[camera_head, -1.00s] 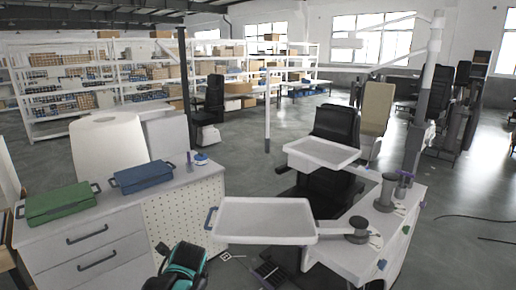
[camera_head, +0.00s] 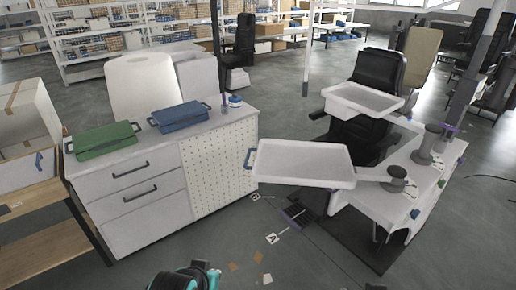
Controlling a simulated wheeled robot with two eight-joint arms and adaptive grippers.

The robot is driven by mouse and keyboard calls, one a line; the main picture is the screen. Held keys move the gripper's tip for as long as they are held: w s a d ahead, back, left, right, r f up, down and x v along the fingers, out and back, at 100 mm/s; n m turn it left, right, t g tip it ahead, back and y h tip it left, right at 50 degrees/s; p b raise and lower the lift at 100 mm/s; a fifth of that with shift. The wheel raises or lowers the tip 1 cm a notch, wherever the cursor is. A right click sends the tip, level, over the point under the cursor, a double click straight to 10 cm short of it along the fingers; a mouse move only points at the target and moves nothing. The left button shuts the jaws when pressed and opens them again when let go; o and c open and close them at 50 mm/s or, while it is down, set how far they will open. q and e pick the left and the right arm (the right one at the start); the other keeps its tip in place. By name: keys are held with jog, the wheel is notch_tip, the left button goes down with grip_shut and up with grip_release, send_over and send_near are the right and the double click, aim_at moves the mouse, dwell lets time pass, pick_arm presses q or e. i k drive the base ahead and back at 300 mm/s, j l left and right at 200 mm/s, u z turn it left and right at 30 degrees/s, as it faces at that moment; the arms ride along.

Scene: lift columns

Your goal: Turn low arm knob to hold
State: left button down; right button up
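A white tray (camera_head: 302,165) with a blue handle on its left end sits on a low arm. The arm runs right to a dark round pivot (camera_head: 397,180) on a white unit (camera_head: 372,205). A second, higher tray (camera_head: 362,100) has its own dark pivot (camera_head: 431,145) behind. Small knobs show on the unit: a purple one (camera_head: 450,127), a green one (camera_head: 441,183) and a blue one (camera_head: 415,213). I cannot tell which setting any knob is at. A black and teal part of my arm shows at the bottom edge, well left of the unit. No gripper fingertips are visible.
A white cabinet (camera_head: 130,193) with a pegboard side (camera_head: 219,168) stands left, bearing a green case (camera_head: 103,140) and a blue case (camera_head: 179,116). A wooden bench (camera_head: 45,225) is at far left. A black chair (camera_head: 378,72) stands behind the trays. Floor in front is mostly clear.

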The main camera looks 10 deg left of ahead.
aim_at(414, 214)
jog(key=j+z, duration=0.1)
jog(key=j, duration=0.4)
jog(key=k+j+z, duration=0.15)
jog(key=j, duration=0.4)
jog(key=j+z, duration=0.1)
jog(key=j, duration=0.4)
jog(key=k+j+z, duration=0.1)
jog(key=j, duration=0.4)
jog(key=k+l+z, duration=0.25)
jog(key=l, duration=0.9)
jog(key=l+z, duration=0.25)
jog(key=l, duration=0.85)
jog(key=i+l+z, duration=0.1)
jog(key=i+l, duration=0.2)
jog(key=i, duration=0.2)
jog(key=i+l+z, duration=0.1)
jog(key=i+l, duration=0.2)
jog(key=i, duration=0.25)
jog(key=i+l, duration=0.2)
jog(key=i, duration=0.35)
jog(key=i+l+z, duration=0.15)
jog(key=i, duration=0.4)
jog(key=l, duration=0.1)
